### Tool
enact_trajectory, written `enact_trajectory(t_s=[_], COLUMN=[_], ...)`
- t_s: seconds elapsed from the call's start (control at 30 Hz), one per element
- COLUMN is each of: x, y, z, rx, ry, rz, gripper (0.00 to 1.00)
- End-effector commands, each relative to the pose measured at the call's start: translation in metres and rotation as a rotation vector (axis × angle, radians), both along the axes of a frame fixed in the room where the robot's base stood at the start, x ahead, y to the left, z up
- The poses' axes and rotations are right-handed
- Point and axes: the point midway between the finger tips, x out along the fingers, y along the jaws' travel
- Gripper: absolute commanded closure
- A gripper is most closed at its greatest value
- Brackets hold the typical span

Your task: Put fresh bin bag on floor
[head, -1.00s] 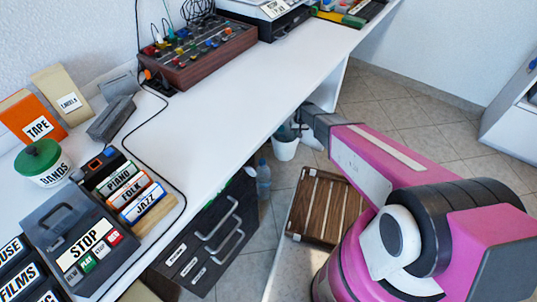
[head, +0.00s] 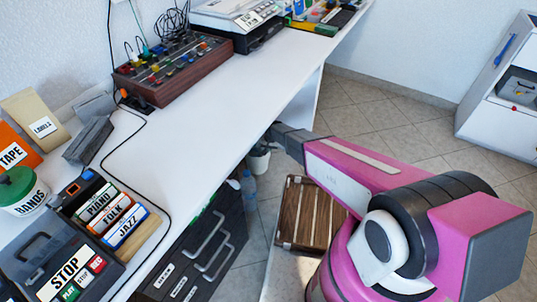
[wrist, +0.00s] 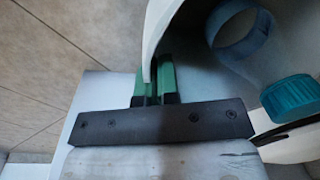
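I cannot clearly make out a bin bag. A blue-grey ring (wrist: 240,30), perhaps a roll, shows inside a white bin (wrist: 190,22) in the wrist view. The bin also shows under the desk in the head view (head: 258,163), partly hidden by the desk edge and my arm. My gripper (wrist: 154,80) has its green fingers close together, with the bin's thin white rim between them. It looks shut on that rim. In the head view my gripper (head: 272,132) is at the desk's edge, its tips hidden.
A water bottle (head: 248,190) stands beside the bin; its teal cap (wrist: 290,97) shows in the wrist view. A slatted wooden crate (head: 309,215) and black drawers (head: 195,255) are nearby. The white desk (head: 200,130) overhangs. Tiled floor (head: 400,140) lies open at right.

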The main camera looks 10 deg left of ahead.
Motion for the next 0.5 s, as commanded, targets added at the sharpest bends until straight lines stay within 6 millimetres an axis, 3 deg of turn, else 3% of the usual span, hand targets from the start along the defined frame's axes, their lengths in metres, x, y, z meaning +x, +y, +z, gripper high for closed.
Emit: enact_trajectory(t_s=[0.2, 0.5], x=[0.0, 0.0], y=[0.0, 0.0], z=[-0.029, -0.03], rx=[0.0, 0.0], ry=[0.001, 0.0], rz=[0.0, 0.001], gripper=[1.0, 1.0])
